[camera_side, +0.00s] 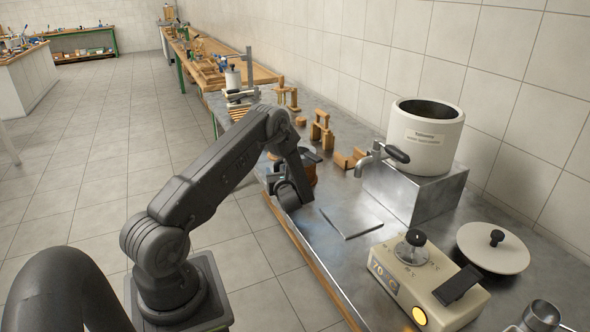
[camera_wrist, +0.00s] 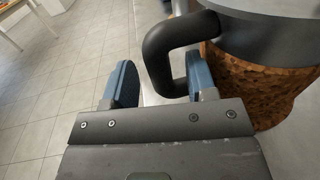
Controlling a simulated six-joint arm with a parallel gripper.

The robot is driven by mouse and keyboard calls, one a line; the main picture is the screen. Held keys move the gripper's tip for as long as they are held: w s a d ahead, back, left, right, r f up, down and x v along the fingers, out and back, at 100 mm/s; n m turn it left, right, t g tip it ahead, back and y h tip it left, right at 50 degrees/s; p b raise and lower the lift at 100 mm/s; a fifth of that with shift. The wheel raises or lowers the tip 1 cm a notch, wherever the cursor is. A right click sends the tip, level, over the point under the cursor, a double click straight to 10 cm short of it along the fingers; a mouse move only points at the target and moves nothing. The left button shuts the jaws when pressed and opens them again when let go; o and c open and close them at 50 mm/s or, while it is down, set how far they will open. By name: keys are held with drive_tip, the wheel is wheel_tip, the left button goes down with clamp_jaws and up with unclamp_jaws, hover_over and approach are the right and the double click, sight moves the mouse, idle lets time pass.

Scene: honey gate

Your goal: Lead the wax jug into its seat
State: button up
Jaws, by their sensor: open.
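The wax jug, with a hammered copper-brown body (camera_wrist: 258,85), a grey top and a black loop handle (camera_wrist: 157,62), stands at the right of the wrist view. In the side view the jug (camera_side: 312,174) is mostly hidden behind my arm. My gripper (camera_wrist: 160,68) is open, its two blue fingers on either side of the handle's outer bar. The right finger shows inside the handle loop; whether either finger touches the handle is unclear. In the side view my gripper (camera_side: 298,188) is low beside the jug. Which part is the seat is not clear.
A cream tank (camera_side: 425,150) with a tap (camera_side: 372,160) stands on a metal block. A thin square plate (camera_side: 347,213) lies on the bench below the tap. Wooden blocks (camera_side: 320,132) stand behind. A heater box (camera_side: 425,280) and a lid (camera_side: 493,250) are in front.

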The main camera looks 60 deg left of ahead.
drive_tip(key=shift+a, duration=0.5)
drive_tip(key=shift+w, duration=0.1)
clamp_jaws()
